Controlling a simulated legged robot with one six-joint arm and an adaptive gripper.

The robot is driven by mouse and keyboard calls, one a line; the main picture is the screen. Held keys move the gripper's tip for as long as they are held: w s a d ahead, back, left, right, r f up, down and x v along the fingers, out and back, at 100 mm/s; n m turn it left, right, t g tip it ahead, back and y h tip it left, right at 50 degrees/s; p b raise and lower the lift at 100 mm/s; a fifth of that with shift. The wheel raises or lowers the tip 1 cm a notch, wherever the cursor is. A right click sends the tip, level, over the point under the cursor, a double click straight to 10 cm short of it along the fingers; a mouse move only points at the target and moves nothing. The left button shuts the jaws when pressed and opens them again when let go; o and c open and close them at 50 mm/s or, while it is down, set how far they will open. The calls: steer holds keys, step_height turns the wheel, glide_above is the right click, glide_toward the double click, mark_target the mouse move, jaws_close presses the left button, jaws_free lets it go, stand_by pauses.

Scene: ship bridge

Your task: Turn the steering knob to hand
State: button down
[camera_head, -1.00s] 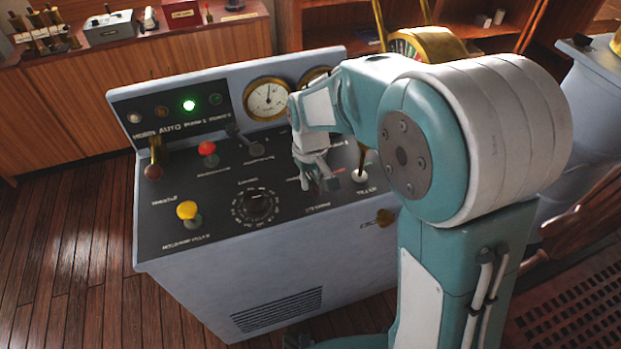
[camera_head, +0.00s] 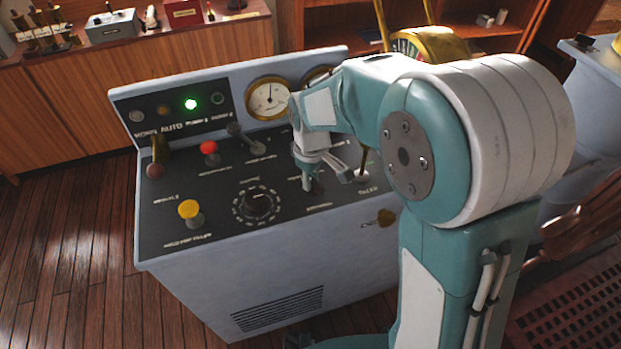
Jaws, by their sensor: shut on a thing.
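The grey console's black sloping panel (camera_head: 219,203) carries the controls. My gripper (camera_head: 322,184) points down at the right part of this panel, above a small blurred label (camera_head: 319,207). Its fingers are closed on a small control there, which I take to be the steering knob. The fingers hide most of the knob, so its pointer and setting cannot be read.
A round black dial (camera_head: 257,206) is left of my gripper, and a lever (camera_head: 362,165) stands close on its right. A yellow knob (camera_head: 190,210), a red knob (camera_head: 209,148) and gauges (camera_head: 268,98) are nearby. A green lamp (camera_head: 190,104) is lit.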

steer(key=shift+s+f, duration=0.1)
steer(key=c, duration=0.7)
jaws_free()
steer(key=shift+o, duration=0.2)
step_height(320, 180, up, 12)
